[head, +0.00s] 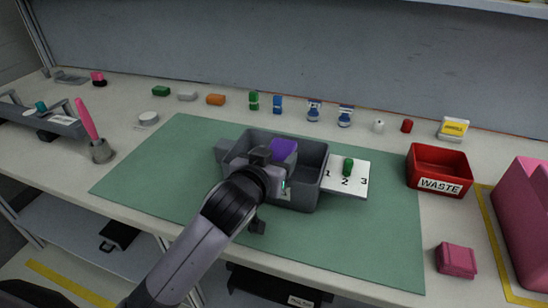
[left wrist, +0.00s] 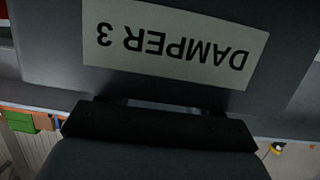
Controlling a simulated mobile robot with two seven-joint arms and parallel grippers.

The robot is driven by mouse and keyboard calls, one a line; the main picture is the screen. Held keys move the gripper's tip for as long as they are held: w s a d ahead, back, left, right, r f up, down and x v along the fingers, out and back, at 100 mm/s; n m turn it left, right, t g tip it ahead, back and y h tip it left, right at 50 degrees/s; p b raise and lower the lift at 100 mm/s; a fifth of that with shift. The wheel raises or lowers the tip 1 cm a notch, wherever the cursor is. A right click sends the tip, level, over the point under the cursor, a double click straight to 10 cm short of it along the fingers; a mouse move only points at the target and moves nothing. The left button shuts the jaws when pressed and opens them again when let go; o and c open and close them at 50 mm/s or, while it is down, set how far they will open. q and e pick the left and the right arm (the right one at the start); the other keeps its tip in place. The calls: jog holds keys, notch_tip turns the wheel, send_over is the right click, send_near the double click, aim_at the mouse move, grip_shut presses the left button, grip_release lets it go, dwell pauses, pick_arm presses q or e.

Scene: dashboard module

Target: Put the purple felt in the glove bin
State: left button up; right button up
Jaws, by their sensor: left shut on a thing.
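The purple felt (head: 284,149) shows in the head view over the opening of the dark grey bin (head: 318,160), near its back wall. My left arm reaches in over the bin's front side. My left gripper (head: 269,155) is shut, with the felt right at its tip; its fingers are partly hidden by my wrist. In the left wrist view a grey face with a white DAMPER 3 label (left wrist: 175,42) fills the upper part, upside down. The felt does not show there. My right gripper is not in view.
A white board (head: 346,186) numbered 1, 2, 3 with a green knob (head: 347,166) adjoins the bin's right side. A red WASTE bin (head: 439,166) stands further right, near pink boxes (head: 456,260). Small blocks line the table's back. The green mat (head: 150,165) is clear at left.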

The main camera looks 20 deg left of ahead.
pick_arm(q)
jog(key=shift+f, duration=0.6)
jog(key=o, duration=1)
jog(key=shift+s+f, duration=0.15)
jog(key=shift+f, duration=0.05)
jog(key=shift+o, duration=0.2)
jog(key=shift+r, duration=0.7)
jog(key=r+v, duration=0.1)
jog(key=v, duration=1)
jog(key=shift+s+p, duration=0.25)
jog(key=shift+p, duration=0.15)
jog(key=shift+s, duration=0.1)
